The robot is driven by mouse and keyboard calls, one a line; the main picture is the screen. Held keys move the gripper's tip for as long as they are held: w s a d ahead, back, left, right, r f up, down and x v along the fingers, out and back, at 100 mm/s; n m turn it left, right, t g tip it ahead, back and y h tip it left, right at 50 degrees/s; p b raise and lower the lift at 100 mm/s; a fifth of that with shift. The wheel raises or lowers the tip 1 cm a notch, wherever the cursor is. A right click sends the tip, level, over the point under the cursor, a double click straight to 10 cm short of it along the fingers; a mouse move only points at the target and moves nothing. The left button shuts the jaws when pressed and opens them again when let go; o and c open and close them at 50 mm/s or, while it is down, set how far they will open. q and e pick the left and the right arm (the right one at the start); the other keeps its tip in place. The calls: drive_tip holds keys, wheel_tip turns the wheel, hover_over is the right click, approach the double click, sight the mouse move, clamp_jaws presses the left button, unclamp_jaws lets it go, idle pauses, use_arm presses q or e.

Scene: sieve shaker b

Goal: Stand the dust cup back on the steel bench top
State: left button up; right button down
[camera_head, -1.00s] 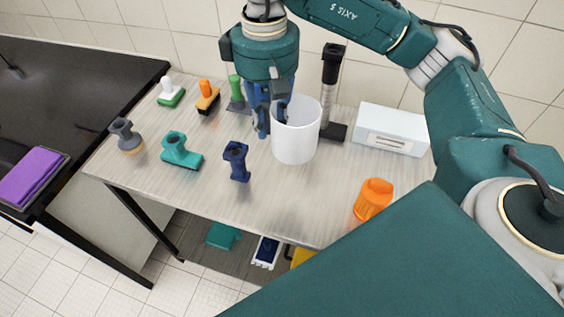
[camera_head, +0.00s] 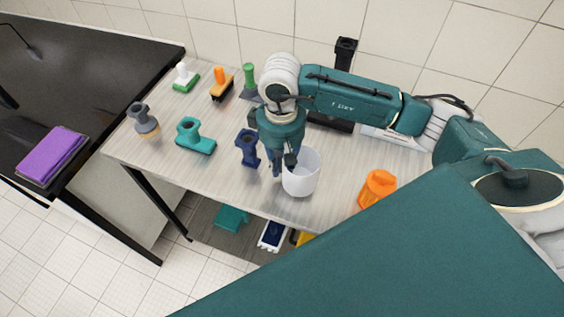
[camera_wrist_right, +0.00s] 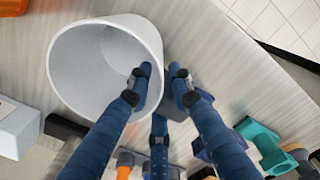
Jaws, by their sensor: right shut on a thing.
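The dust cup, a white open-topped cup (camera_head: 303,182), is upright over the front part of the steel bench top (camera_head: 235,192). My right gripper (camera_head: 280,170) is shut on its wall from the left side. In the right wrist view the cup (camera_wrist_right: 75,75) opens toward the camera, and one finger of the gripper (camera_wrist_right: 160,85) is inside the rim, the other outside. The cup's base is seen from above, so I cannot tell whether it touches the bench top. My left gripper is not in view.
A dark blue tool (camera_head: 248,148) stands close left of the gripper. An orange cup-like part (camera_head: 378,188) stands to the right. A teal tool (camera_head: 196,137) and several brushes stand farther left. A black column (camera_head: 345,52) is behind my arm. The front edge is near.

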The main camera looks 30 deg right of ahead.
drive_tip(key=shift+f, duration=0.55)
drive_tip(key=shift+f, duration=0.15)
drive_tip(key=c, duration=1.6)
unclamp_jaws()
drive_tip(key=shift+o, duration=0.2)
